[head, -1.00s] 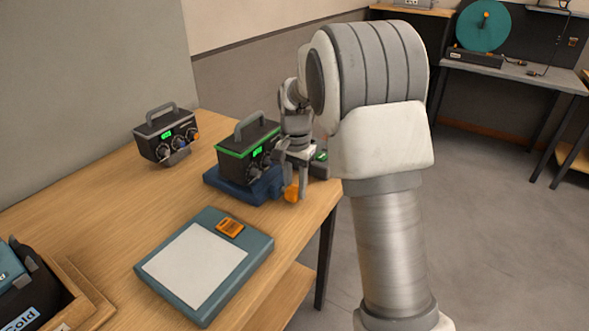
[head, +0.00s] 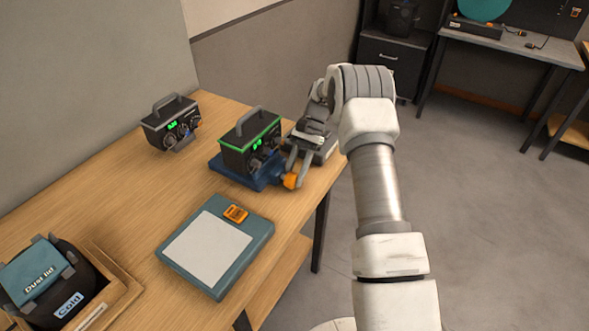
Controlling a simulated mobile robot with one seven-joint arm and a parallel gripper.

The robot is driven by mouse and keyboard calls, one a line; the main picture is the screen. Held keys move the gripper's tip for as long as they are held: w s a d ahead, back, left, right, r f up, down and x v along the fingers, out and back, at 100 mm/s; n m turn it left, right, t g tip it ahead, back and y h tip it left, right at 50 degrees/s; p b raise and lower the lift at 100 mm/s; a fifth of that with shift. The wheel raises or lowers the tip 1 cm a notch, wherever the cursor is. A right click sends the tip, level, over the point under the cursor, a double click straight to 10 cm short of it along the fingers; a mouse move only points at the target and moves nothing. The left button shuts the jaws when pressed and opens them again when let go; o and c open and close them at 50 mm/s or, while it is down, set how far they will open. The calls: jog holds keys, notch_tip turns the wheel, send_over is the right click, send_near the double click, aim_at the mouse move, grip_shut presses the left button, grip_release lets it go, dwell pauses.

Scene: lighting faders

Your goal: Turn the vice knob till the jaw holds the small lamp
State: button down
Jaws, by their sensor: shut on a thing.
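The vice (head: 232,173) is a low blue block near the table's right edge. An orange knob (head: 289,181) sticks out at its right front. A small black lamp box (head: 240,161) with a green rim, a handle and a lit green display stands in the vice. The vice jaw is hard to make out, and I cannot tell whether it touches the lamp. My gripper (head: 294,173) reaches down from the upper right, tilted, with its fingers shut on the orange knob. The fingers hide part of the knob.
A similar black box (head: 171,127) with a handle stands at the back left. A teal pad (head: 212,248) with an orange label lies in front. A wooden tray (head: 122,305) holding a dark bin marked Cold is at the lower left. The table (head: 150,200) is bare between them.

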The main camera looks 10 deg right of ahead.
dwell(0.4)
jog(key=c, duration=0.8)
grip_release()
jog(key=shift+c, duration=0.2)
jog(key=p+v, duration=0.2)
jog(key=v, duration=1)
jog(key=shift+f, duration=0.15)
jog(key=shift+w+d, duration=0.15)
